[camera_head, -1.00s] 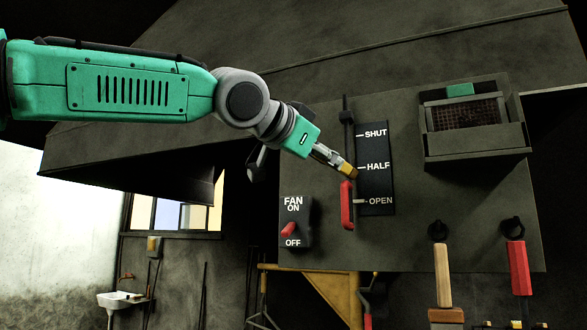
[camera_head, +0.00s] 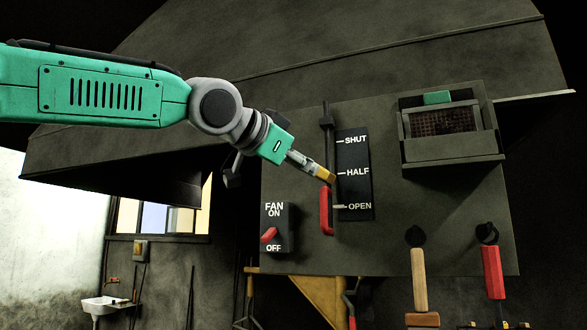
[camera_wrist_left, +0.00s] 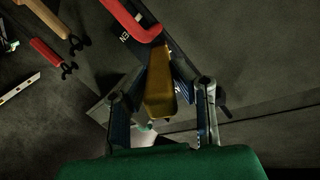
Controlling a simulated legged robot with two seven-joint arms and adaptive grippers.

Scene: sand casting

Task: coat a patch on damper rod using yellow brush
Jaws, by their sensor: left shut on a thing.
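The damper rod (camera_head: 327,118) is a dark upright rod on the panel with a red handle (camera_head: 326,213) at its lower end, beside the SHUT/HALF/OPEN scale. The handle sits near OPEN. My left gripper (camera_head: 311,165) is shut on the yellow brush (camera_head: 326,174), whose end overlaps the rod just above the handle. In the left wrist view the brush (camera_wrist_left: 160,85) lies between the fingers, its far end close to the red handle (camera_wrist_left: 135,20). I cannot tell whether it touches the rod. The bristles and any coating are not clear. My right gripper is not in view.
A fan switch (camera_head: 271,235) is left of the handle. An open-topped box (camera_head: 452,150) with a dark mesh projects at upper right. A wooden-handled brush (camera_head: 418,280) and a red-handled tool (camera_head: 493,270) hang at lower right. A sink (camera_head: 105,304) stands at far left.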

